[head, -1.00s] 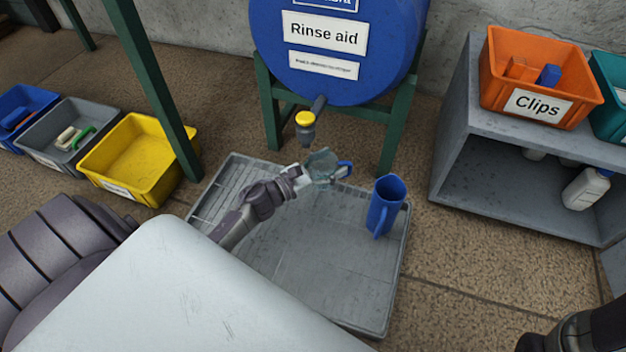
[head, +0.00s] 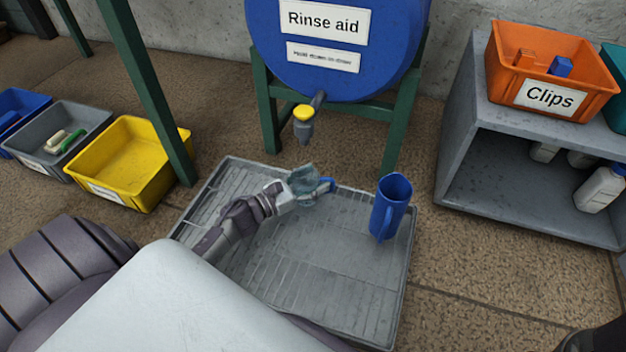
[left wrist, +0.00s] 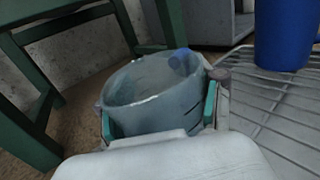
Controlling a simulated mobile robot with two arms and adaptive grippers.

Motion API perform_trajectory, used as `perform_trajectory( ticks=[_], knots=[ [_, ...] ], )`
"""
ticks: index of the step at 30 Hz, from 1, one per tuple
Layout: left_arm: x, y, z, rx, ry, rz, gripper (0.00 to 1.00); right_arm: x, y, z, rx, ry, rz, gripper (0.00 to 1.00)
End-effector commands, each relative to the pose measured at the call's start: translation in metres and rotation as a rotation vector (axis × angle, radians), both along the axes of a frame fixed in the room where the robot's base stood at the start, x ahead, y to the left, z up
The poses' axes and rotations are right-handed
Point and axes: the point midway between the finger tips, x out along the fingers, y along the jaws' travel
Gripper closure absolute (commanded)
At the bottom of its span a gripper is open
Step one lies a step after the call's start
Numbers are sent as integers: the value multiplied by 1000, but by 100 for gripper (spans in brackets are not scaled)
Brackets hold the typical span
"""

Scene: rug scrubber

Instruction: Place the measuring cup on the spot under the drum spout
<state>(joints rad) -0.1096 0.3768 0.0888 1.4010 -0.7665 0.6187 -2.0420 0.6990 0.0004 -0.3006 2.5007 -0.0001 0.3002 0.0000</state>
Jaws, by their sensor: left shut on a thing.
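The measuring cup (head: 304,182) is clear and bluish with a blue handle on its right. My left gripper (head: 296,190) is shut on it, coming in from the left. In the left wrist view the cup (left wrist: 145,95) sits upright or slightly tilted between the teal-padded fingers (left wrist: 160,118), and its inside looks empty. The drum spout (head: 304,125), with a yellow cap, hangs from the blue drum (head: 335,60). The cup is below the spout in the head view, over the back part of the grey ribbed tray (head: 330,285). I cannot tell whether it touches the tray. My right gripper is not in view.
A blue jug (head: 391,208) stands on the tray right of the cup. Green stand legs (head: 400,125) rise behind the tray. Yellow (head: 130,165) and grey bins are at the left. A grey shelf (head: 530,185) with the orange Clips bin (head: 550,80) is at the right.

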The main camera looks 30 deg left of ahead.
Motion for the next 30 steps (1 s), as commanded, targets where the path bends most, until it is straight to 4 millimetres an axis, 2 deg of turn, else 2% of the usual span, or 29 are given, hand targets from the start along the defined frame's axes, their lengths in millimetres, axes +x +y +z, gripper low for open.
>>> perform_trajectory(
  ticks=[2,3,7,19,23,30],
  knots=[
    [0,0,-3,-1,1,1,68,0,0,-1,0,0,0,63],
    [0,0,-3,0,1,1,29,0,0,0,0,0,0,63],
    [0,0,-3,0,1,1,8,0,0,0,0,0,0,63],
    [-1,0,2,0,1,-1,8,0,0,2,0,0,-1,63],
    [-19,8,3,-2,5,2,8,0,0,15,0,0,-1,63],
    [-67,29,2,-2,6,3,8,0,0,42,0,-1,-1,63]
  ],
)
